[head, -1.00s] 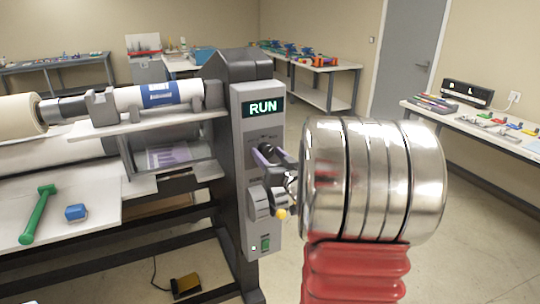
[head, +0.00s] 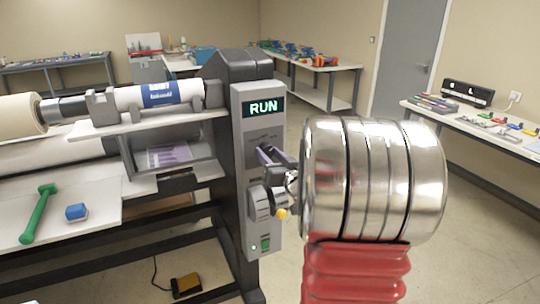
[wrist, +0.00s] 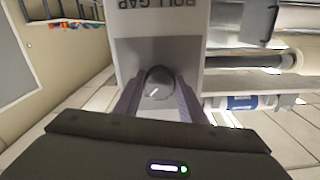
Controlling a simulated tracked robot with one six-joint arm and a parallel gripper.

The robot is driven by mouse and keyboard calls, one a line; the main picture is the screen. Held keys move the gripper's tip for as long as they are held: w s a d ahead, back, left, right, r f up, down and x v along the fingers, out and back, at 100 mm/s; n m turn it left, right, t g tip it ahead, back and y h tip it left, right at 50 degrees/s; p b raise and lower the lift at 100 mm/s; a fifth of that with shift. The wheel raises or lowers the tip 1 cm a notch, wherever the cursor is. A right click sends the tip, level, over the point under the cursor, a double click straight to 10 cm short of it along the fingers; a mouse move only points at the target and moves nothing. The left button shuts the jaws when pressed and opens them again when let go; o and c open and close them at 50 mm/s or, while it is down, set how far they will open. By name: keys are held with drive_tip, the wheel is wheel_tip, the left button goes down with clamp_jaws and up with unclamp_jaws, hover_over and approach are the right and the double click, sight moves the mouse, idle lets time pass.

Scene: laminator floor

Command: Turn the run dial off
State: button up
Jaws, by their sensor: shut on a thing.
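The run dial (wrist: 159,82) is a dark round knob with a white pointer line, set in a grey panel area. My gripper's two purple fingers (wrist: 157,98) are shut on it, one on each side, in the wrist view. In the head view my gripper (head: 269,157) reaches the grey control panel (head: 246,160) from the right, and its fingers mostly hide the dial.
The wrist view shows an upside-down ROLL GAP label (wrist: 166,5).

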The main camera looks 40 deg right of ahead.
drive_tip(key=shift+n, duration=0.3)
drive_tip(key=n, duration=0.3)
drive_tip(key=shift+n, duration=0.4)
drive_tip(key=n, duration=0.4)
drive_tip(key=o, duration=1)
drive_tip(key=shift+o, duration=0.2)
drive_tip(key=shift+s, duration=0.15)
drive_tip(key=v, duration=1.3)
drive_tip(key=shift+s, duration=0.25)
